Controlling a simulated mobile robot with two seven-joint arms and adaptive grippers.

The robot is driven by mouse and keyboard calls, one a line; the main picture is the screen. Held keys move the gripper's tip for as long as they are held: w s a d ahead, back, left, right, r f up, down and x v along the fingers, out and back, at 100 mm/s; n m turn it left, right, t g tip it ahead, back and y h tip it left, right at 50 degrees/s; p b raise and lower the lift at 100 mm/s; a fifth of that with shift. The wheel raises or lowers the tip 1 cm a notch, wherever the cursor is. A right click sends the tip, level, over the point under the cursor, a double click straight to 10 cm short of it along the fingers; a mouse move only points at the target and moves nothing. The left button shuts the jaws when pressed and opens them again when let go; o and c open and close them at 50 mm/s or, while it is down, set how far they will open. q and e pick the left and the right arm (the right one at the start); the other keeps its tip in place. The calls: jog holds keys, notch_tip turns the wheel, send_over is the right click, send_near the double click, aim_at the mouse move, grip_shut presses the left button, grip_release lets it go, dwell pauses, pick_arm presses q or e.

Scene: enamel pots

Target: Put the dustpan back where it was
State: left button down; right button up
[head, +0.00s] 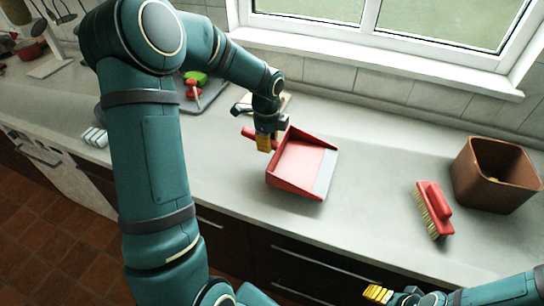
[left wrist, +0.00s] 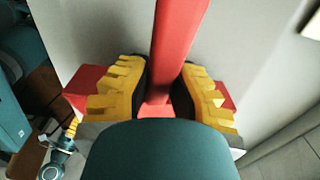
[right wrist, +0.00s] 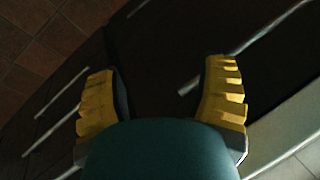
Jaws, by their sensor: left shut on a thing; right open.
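The red dustpan (head: 302,163) is on or just above the grey counter near the middle of the head view; whether it touches is not clear. Its open edge with a grey lip points right, and its handle (head: 250,134) points left. My left gripper (head: 266,143) is shut on the handle, and the left wrist view shows the red handle (left wrist: 174,50) between the yellow fingers. My right gripper (head: 378,293) is open and empty, low at the front of the counter. In the right wrist view its fingers (right wrist: 162,100) stand wide apart over the dark drawer fronts.
A red brush (head: 434,209) with pale bristles lies on the counter (head: 370,160) to the right. A brown bin (head: 492,177) stands beyond it. A grey tray (head: 212,90) with green and red items is at the back left. Counter between dustpan and brush is clear.

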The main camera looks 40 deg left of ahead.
pick_arm(q)
jog(key=shift+f+b, duration=0.4)
jog(key=shift+f, duration=1.85)
jog(key=c, duration=1)
grip_release()
notch_tip(320, 180, up, 12)
jog(key=shift+s+a+r+p, duration=0.1)
jog(key=shift+p, duration=1.05)
